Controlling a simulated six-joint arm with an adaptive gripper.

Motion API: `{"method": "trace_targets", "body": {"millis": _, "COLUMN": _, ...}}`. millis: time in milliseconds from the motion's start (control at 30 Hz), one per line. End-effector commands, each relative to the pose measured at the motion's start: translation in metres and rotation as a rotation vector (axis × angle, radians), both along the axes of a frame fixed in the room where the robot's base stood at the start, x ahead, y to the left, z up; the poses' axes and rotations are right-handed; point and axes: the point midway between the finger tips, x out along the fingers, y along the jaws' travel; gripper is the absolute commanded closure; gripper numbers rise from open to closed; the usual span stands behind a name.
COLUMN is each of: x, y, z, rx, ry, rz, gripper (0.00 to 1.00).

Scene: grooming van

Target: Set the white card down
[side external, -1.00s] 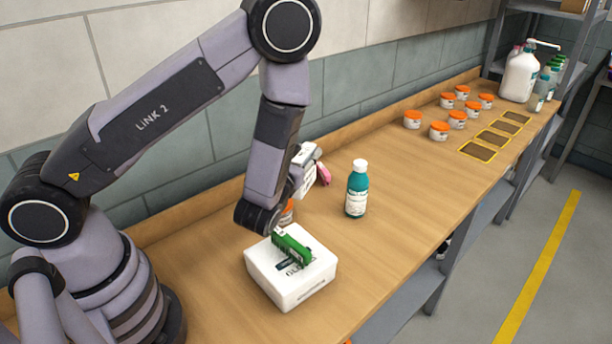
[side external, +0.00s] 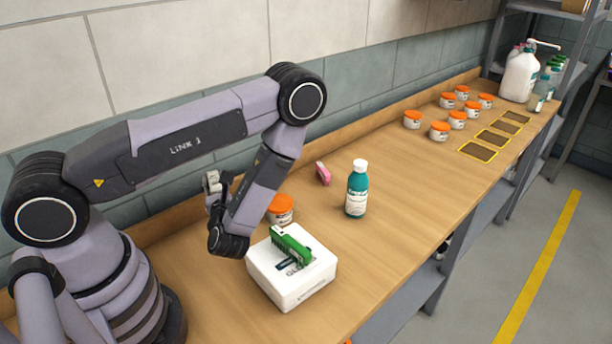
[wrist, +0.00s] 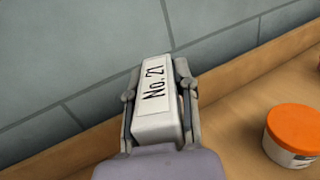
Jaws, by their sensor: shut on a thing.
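In the side external view my gripper (side external: 214,193) is raised near the back wall, left of an orange-lidded jar. The card (side external: 211,181) shows small and pale there, partly hidden by the gripper. It appears held above the bench, apart from it; the exact height I cannot tell.
An orange-lidded jar (side external: 281,210), a white box (side external: 292,285) with a green tool (side external: 290,246) on top, a pink item (side external: 322,173) and a teal bottle (side external: 357,190) stand nearby. Several jars and yellow-framed dark mats (side external: 478,151) are farther right. The bench (side external: 400,185) between is clear.

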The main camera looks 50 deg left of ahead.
Motion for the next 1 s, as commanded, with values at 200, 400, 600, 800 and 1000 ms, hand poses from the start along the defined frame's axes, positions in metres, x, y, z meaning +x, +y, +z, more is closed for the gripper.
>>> {"method": "trace_targets", "body": {"millis": 200, "x": 0.0, "y": 0.0, "z": -0.027, "rx": 0.001, "ry": 0.003, "rz": -0.003, "gripper": 1.0}}
{"method": "trace_targets", "body": {"millis": 400, "x": 0.001, "y": -0.001, "z": -0.051, "rx": 0.001, "ry": 0.002, "rz": -0.004, "gripper": 1.0}}
{"method": "trace_targets", "body": {"millis": 600, "x": 0.001, "y": -0.001, "z": -0.053, "rx": 0.0, "ry": 0.001, "rz": -0.004, "gripper": 1.0}}
{"method": "trace_targets", "body": {"millis": 800, "x": 0.001, "y": -0.001, "z": -0.056, "rx": 0.0, "ry": 0.001, "rz": -0.004, "gripper": 1.0}}
{"method": "trace_targets", "body": {"millis": 1000, "x": 0.001, "y": -0.001, "z": -0.062, "rx": 0.0, "ry": 0.001, "rz": -0.004, "gripper": 1.0}}
